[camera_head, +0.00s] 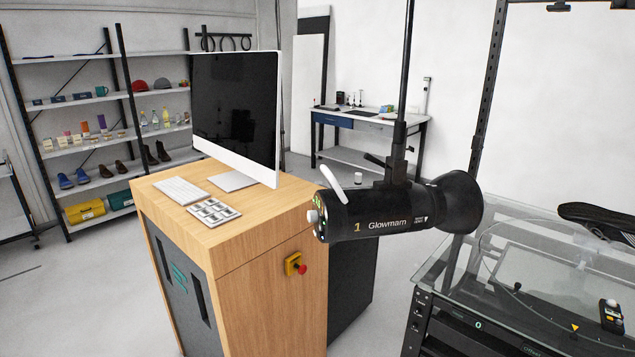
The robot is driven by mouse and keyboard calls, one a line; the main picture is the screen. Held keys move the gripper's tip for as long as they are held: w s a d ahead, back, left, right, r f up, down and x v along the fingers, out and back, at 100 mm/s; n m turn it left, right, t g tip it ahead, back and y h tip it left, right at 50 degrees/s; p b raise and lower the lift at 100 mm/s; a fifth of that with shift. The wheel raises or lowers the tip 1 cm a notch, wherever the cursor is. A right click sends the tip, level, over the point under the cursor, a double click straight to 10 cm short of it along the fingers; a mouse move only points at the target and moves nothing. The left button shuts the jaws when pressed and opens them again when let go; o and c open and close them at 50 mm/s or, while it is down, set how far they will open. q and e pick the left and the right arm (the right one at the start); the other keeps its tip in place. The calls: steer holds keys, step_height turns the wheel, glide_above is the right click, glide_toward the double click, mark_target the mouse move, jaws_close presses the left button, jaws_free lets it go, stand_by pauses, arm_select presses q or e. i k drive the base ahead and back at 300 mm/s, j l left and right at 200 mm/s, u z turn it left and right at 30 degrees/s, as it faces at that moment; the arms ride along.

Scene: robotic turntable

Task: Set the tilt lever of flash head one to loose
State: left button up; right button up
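Flash head one (400,213) is a black cylinder marked "1 Glowmarn". It hangs from a black vertical pole (402,100) and lies roughly level. Its control end with small green lights faces left and its flared black reflector (462,203) faces right. A small black lever (375,160) sticks out to the left at the mount above the body. A white curved piece (333,184) rises from the control end. I cannot tell from this view which lever position is loose or tight. Neither of my grippers shows.
A wooden cabinet (240,250) with a monitor (236,115), a keyboard (181,190) and a red stop button (303,269) stands left of the flash head. A glass-topped turntable table (530,310) is at lower right, with a black object (600,216) partly in view.

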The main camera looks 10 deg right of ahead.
mark_target(367, 156)
steer(key=i+j+z, duration=0.1)
steer(key=z, duration=1.35)
steer(key=j+z, duration=0.45)
steer(key=k+j+z, duration=0.1)
steer(key=j+z, duration=0.3)
steer(key=j, duration=0.15)
steer(key=k+j+z, duration=0.15)
steer(key=j, duration=0.2)
steer(key=k+j+z, duration=0.15)
steer(key=j, duration=0.2)
steer(key=j+z, duration=0.1)
steer(key=j, duration=0.25)
steer(key=k+j, duration=0.15)
steer(key=j, duration=0.2)
steer(key=k+j, duration=0.15)
steer(key=j, duration=0.15)
steer(key=k+j, duration=0.15)
steer(key=j, duration=0.2)
steer(key=k+j, duration=0.15)
steer(key=j, duration=0.2)
